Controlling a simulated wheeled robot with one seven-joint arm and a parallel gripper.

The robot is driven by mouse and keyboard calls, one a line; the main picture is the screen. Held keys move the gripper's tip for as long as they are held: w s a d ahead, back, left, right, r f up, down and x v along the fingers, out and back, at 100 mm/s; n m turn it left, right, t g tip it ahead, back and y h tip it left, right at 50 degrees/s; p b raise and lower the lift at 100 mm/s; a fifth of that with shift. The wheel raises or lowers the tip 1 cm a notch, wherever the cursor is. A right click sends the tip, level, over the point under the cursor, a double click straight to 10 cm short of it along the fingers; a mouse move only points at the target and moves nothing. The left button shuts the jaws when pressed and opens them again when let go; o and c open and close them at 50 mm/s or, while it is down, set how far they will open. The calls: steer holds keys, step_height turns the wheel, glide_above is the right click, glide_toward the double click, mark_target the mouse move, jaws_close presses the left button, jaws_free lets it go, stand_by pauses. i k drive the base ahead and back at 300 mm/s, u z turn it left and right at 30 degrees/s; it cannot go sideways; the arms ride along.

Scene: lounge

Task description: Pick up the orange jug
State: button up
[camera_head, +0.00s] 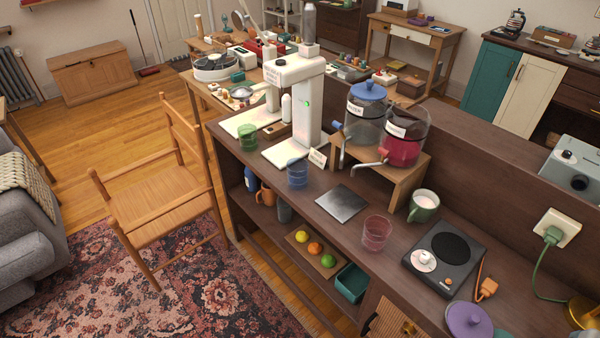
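A small orange vessel with a handle, which looks like the orange jug (266,196), stands on the open shelf under the dark wooden counter (330,228). It is upright, between a blue bottle (250,178) on its left and a dark grey cylinder (284,211) on its right. The counter's front edge is just above it, and its back is in shadow. My gripper is not in this view.
A wooden armchair (155,205) stands on the patterned rug left of the shelf. A tray with fruit (314,250) and a teal bin (351,282) share the shelf. White machines (308,115), drink dispensers (403,135) and tumblers (376,232) stand on the counter.

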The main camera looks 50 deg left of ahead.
mark_target(269, 195)
steer(key=u, duration=2.6)
steer(key=i, duration=2)
steer(key=u, duration=0.15)
